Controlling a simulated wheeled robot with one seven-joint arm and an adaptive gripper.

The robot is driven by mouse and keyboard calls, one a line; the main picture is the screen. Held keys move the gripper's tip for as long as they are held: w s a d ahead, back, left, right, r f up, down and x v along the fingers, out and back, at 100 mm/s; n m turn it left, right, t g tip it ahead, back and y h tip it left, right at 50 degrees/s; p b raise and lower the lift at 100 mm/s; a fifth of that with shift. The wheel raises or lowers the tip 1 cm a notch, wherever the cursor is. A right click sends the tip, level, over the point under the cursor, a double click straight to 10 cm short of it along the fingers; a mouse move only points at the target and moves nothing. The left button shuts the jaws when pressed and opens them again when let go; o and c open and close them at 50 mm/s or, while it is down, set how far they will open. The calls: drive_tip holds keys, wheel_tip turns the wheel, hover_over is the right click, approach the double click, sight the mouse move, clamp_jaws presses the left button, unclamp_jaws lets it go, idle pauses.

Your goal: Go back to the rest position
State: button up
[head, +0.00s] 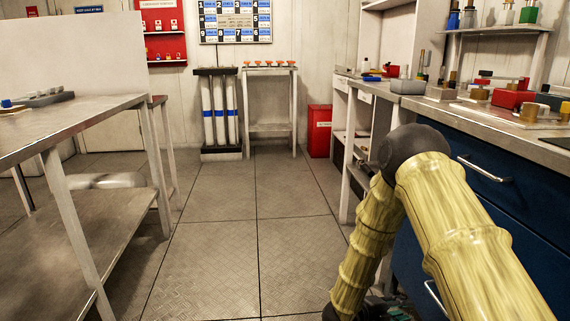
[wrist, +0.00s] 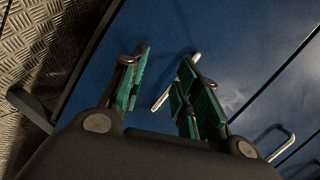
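My gripper (wrist: 165,62) shows in the wrist view with its two green-padded fingers apart and nothing between them. Behind the fingers is the blue cabinet front (wrist: 235,50) with a silver handle (wrist: 165,95); I cannot tell how far off it is. In the head view my yellow arm reaches in from the lower right, bends at a dark joint and hangs down beside the bench. Only a bit of dark and green gripper parts shows at the bottom edge there; the rest is hidden or out of frame.
The right workbench (head: 490,115) has blue drawers and carries several small parts, including a red block (head: 512,98). A metal table (head: 60,125) stands left. The tiled floor aisle (head: 240,230) between is clear, up to a rack of white cylinders (head: 219,112) and a red cabinet (head: 319,130).

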drive_tip(key=s+a+f+n+t+y+p, duration=0.1)
drive_tip(key=s+a+f+n+y, duration=0.2)
drive_tip(key=s+f+n+y, duration=0.35)
drive_tip(key=s+a+f+n+y+p, duration=0.1)
drive_tip(key=s+a+f+n+y, duration=0.25)
drive_tip(key=s+f+n, duration=0.65)
drive_tip(key=s+a+r+n+g+y+p, duration=0.1)
drive_tip(key=s+a+n+g+y, duration=0.15)
drive_tip(key=s+n, duration=0.65)
drive_tip(key=s+a+n+g+y+p, duration=0.1)
drive_tip(key=s+a+n+g+y, duration=0.2)
drive_tip(key=s, duration=1.1)
wheel_tip(320, 180, up, 37)
drive_tip(key=a+h+p, duration=0.1)
drive_tip(key=p, duration=3.6)
drive_tip(key=shift+a+r+p, duration=0.15)
drive_tip(key=shift+r+p, duration=0.05)
drive_tip(key=shift+p, duration=0.1)
drive_tip(key=shift+h, duration=0.25)
